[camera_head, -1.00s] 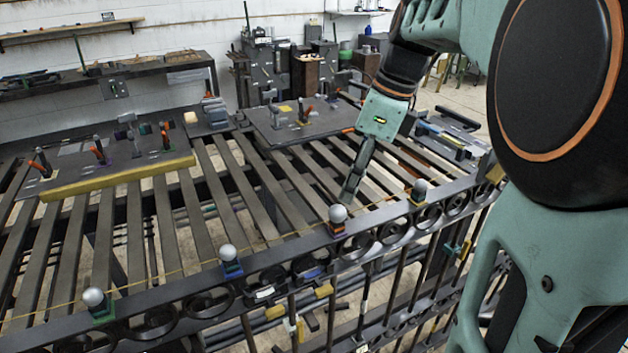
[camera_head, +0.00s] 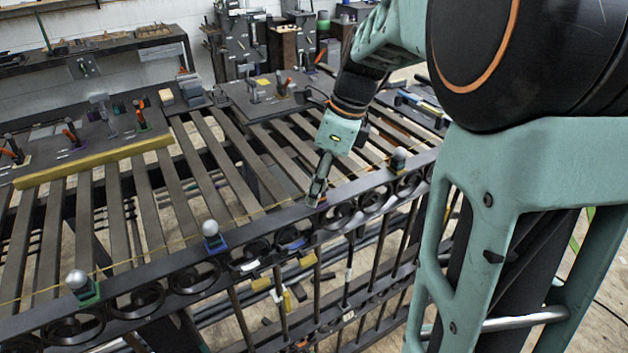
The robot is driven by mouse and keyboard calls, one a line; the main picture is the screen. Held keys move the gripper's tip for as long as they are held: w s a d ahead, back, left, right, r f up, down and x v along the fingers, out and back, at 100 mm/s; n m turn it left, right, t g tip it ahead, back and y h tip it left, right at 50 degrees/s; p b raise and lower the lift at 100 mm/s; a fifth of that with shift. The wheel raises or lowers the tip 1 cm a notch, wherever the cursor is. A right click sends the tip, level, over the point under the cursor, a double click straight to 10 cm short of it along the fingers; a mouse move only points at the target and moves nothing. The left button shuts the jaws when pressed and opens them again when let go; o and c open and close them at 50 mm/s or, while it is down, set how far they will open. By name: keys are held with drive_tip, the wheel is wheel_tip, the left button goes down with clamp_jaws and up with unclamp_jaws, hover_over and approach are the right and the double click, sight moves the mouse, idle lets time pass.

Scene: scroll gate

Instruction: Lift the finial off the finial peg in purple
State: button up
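The scroll gate lies before a slatted bench (camera_head: 130,215) with a yellow bar (camera_head: 95,162) across it. Clamps stand on dark plates (camera_head: 262,92) behind. A thin yellow line runs along the rail. My arm fills the right side. Floor shows below the gate.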

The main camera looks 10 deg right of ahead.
clamp_jaws()
drive_tip(key=shift+r, duration=0.1)
